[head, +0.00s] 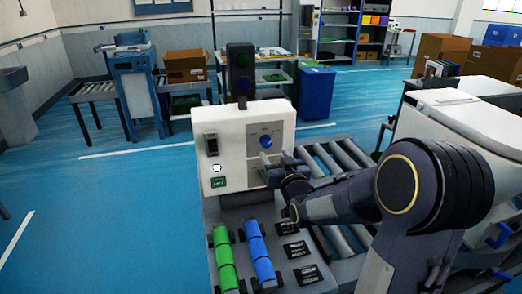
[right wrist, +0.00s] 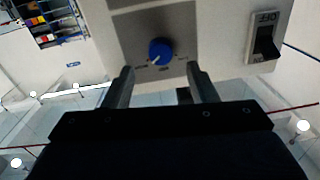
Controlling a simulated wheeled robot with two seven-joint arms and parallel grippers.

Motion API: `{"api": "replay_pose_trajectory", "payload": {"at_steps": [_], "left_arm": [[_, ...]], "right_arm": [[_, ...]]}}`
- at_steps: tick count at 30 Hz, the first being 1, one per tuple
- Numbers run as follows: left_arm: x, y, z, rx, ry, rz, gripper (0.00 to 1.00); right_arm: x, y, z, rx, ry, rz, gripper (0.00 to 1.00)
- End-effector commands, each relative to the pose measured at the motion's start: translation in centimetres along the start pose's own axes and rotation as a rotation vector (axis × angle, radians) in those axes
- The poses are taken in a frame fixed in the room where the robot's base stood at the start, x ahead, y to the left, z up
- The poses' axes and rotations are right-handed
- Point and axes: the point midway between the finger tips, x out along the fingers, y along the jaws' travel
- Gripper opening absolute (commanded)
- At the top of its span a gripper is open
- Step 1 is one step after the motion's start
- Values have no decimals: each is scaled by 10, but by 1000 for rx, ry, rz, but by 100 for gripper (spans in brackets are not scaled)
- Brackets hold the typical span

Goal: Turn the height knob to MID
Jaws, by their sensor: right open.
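The blue height knob (head: 266,142) sits on a grey plate on the front of the white control box (head: 230,121). The knob also shows in the right wrist view (right wrist: 160,50), which sees the panel upside down. Its white pointer mark points down and slightly left there. The labels around it are too small to read. My right gripper (head: 277,161) is open just in front of the knob and a little below it. In the right wrist view its two fingers (right wrist: 160,69) are spread to either side of the knob, apart from it, with nothing between them. My left gripper is out of view.
A black rocker switch (head: 212,144) is left of the knob, above a white button (head: 217,168) and a green label (head: 218,182). Green rollers (head: 224,258) and blue rollers (head: 259,254) lie before the box. A roller conveyor (head: 338,160) runs at its right.

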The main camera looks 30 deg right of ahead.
Motion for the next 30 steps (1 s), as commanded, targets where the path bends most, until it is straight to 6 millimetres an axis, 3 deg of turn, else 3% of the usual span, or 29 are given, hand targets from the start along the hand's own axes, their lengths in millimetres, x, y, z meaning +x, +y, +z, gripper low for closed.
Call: {"api": "replay_pose_trajectory", "payload": {"at_steps": [9, 21, 30], "left_arm": [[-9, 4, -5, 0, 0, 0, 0], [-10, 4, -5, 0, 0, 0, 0], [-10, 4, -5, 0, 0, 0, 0]], "right_arm": [[47, 0, -1, -2, -3, -1, 52], [55, 0, 0, 1, -2, -1, 51], [55, 0, 0, 1, -2, -1, 12]]}}
